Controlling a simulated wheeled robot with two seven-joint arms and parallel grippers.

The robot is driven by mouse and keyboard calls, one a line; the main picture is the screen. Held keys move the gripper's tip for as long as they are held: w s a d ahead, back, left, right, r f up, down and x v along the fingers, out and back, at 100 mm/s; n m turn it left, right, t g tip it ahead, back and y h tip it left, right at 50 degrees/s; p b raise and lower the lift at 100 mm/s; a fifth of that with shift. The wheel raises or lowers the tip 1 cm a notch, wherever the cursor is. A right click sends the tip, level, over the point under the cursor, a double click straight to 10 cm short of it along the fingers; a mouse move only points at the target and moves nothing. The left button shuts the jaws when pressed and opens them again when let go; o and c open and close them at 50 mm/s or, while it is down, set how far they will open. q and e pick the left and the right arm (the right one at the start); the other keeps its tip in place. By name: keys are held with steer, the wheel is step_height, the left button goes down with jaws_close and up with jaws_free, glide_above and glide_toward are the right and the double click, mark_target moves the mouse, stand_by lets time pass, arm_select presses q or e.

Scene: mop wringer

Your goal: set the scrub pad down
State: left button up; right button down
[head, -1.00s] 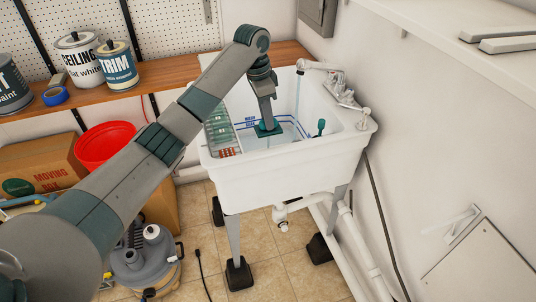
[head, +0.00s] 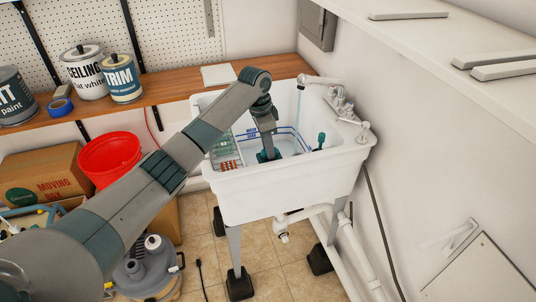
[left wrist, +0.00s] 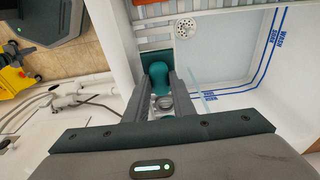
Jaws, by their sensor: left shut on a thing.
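The white utility sink (head: 290,192) stands against the wall, its basin marked with blue lines. My left gripper (head: 267,150) reaches down into it. In the left wrist view the left gripper (left wrist: 160,100) is shut on the teal knob of the scrub pad (left wrist: 158,73). The pad's dark green base shows just beyond the knob, near pale slats. In the head view the scrub pad (head: 268,157) is low in the basin near the front wall, partly hidden by the gripper and rim. Whether it touches the floor cannot be told. My right gripper is not in view.
A wire rack (head: 224,148) with an orange-red item sits at the sink's left. A teal-handled thing (head: 320,139) stands at the right. Water runs from the faucet (head: 318,79). A drain (left wrist: 186,27) shows in the basin. Paint cans (head: 84,72) stand on the shelf.

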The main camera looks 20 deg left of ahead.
arm_select(q)
steer(key=shift+f+p, duration=0.65)
steer(key=shift+f, duration=1.2)
steer(key=shift+f, duration=0.15)
steer(key=o, duration=0.8)
